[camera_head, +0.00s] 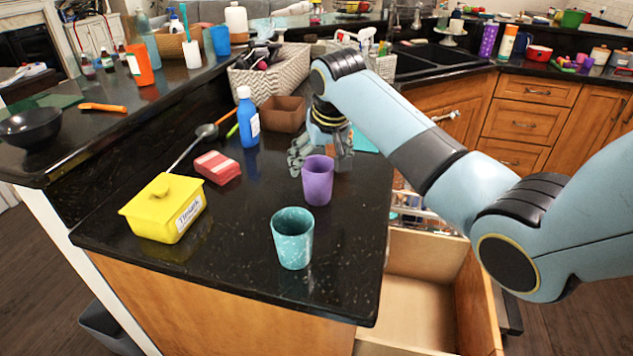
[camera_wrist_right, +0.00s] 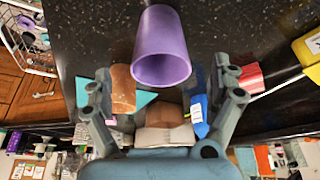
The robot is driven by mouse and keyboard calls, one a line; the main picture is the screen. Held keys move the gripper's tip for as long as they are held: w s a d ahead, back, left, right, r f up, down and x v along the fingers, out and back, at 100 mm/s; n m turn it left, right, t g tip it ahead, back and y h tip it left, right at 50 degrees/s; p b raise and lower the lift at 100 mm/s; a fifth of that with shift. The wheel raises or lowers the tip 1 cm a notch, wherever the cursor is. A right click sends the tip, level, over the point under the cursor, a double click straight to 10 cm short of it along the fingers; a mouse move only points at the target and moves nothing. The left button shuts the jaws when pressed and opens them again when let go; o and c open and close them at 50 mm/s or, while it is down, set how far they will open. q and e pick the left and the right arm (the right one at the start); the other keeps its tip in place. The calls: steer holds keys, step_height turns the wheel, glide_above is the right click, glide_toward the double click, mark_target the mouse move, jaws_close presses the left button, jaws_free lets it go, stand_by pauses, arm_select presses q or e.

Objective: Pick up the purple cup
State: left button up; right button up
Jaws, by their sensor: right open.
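The purple cup (camera_head: 318,181) stands upright on the black counter near its right edge, just behind a teal speckled cup (camera_head: 292,238). My right gripper (camera_head: 320,158) is open just behind the purple cup, with its fingers pointing toward it. In the right wrist view the purple cup (camera_wrist_right: 162,50) lies ahead, between the lines of the two spread fingers (camera_wrist_right: 162,88), and nothing is held. The cup hides part of the gripper in the head view. My left gripper is not in view.
A yellow lidded box (camera_head: 165,208), a red-and-white block (camera_head: 217,167), a blue bottle (camera_head: 247,117) and a brown container (camera_head: 283,113) stand to the left and behind. An open drawer (camera_head: 425,290) lies below the counter's right edge.

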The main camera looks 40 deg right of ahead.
mark_target(318, 171)
steer(key=x, duration=0.5)
steer(key=shift+w+p, duration=0.15)
steer(key=shift+p, duration=0.15)
steer(key=shift+w+f, duration=0.15)
steer(key=shift+f, duration=0.15)
steer(key=shift+c, duration=1.5)
steer(key=c, duration=0.7)
steer(key=shift+c, duration=1)
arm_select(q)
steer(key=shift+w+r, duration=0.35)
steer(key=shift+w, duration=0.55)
arm_select(e)
steer(key=shift+c, duration=0.2)
